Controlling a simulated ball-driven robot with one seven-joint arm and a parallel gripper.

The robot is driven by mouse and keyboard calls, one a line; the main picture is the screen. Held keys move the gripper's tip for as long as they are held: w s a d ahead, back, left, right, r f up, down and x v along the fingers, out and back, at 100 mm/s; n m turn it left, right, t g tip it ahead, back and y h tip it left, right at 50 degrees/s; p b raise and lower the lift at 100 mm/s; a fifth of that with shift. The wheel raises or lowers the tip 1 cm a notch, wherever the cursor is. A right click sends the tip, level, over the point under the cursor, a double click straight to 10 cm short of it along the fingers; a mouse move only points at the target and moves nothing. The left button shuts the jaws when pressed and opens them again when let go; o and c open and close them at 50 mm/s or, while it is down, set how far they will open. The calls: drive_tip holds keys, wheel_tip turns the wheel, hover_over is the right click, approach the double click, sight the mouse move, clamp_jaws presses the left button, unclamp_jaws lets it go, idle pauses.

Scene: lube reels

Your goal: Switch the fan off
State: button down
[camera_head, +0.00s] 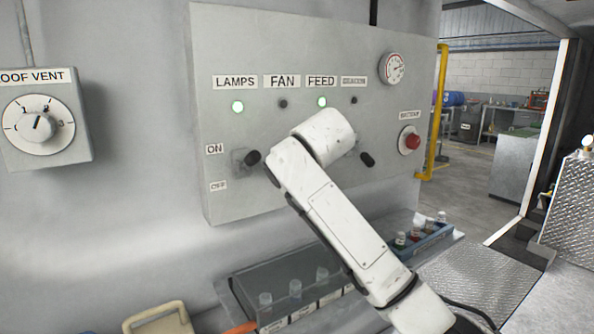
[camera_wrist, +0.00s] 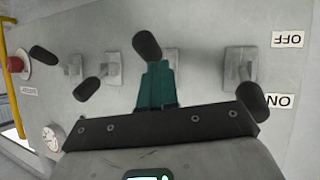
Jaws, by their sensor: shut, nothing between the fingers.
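The grey switch panel (camera_head: 230,55) carries LAMPS, FAN, FEED and a fourth, illegible label. The FAN indicator (camera_head: 283,103) is dark. The fan lever (camera_wrist: 147,46) shows in the wrist view, which is upside down; its black knob points to the picture's top, the OFF side. My gripper (camera_wrist: 156,67) has its teal fingers shut and empty, close to the fan lever's base; I cannot tell if they touch. In the head view my arm hides the gripper and the fan lever.
The lamps lever (camera_wrist: 252,101) and feed lever (camera_wrist: 88,91) point to ON; their indicators glow green. The fourth lever (camera_wrist: 43,56) points to OFF. A red button (camera_head: 411,142) is at right. Below stands a bin with bottles (camera_head: 270,285).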

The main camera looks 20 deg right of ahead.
drive_tip(key=shift+r, duration=0.15)
drive_tip(key=shift+r+p, duration=0.65)
drive_tip(key=shift+p, duration=0.25)
drive_tip(key=shift+a, duration=0.1)
